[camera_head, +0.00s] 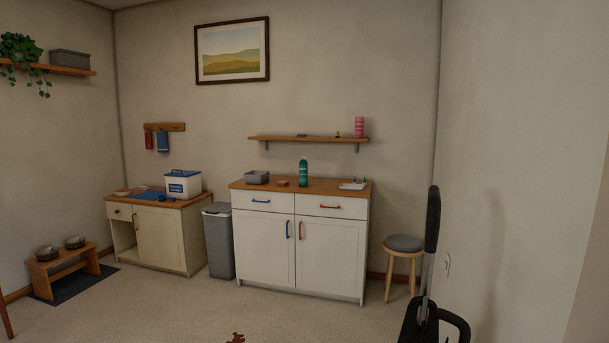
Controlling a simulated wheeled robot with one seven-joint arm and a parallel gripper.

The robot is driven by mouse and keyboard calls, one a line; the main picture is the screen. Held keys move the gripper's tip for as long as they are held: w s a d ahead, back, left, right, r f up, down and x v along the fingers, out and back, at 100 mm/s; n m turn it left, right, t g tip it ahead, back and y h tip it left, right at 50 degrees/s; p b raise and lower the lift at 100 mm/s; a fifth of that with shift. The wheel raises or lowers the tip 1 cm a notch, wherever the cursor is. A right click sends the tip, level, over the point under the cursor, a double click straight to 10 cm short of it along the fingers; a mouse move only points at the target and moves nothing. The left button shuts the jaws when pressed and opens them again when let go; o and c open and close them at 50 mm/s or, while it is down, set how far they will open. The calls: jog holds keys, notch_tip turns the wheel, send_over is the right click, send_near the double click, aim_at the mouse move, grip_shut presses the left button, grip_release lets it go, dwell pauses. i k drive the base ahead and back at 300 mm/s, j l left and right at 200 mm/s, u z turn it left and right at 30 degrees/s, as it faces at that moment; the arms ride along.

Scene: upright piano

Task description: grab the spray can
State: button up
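A green cylinder with a narrower top, which looks like the spray can (303,173), stands upright on the wooden top of the white cabinet (264,244). It is near the back middle of that top, with a small reddish-brown block (282,183) to its left. Nothing touches or covers it from this view. I cannot make out my gripper in the picture.
A grey box (257,177) and white papers (353,185) share the cabinet top. A wall shelf (308,139) hangs above. A grey bin (219,243) and stool (404,245) flank the cabinet. A dark upright form (433,220) stands close at right. Carpet in front is mostly clear.

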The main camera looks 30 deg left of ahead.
aim_at(303, 162)
jog(key=i+j+u, duration=0.7)
jog(key=u, duration=0.2)
jog(key=i+j+u, duration=0.2)
jog(key=i+u, duration=0.7)
jog(key=i+z, duration=0.1)
jog(key=i, duration=0.5)
jog(key=i+j+z, duration=0.15)
jog(key=i, duration=0.45)
jog(key=i+j+z, duration=0.1)
jog(key=i, duration=0.55)
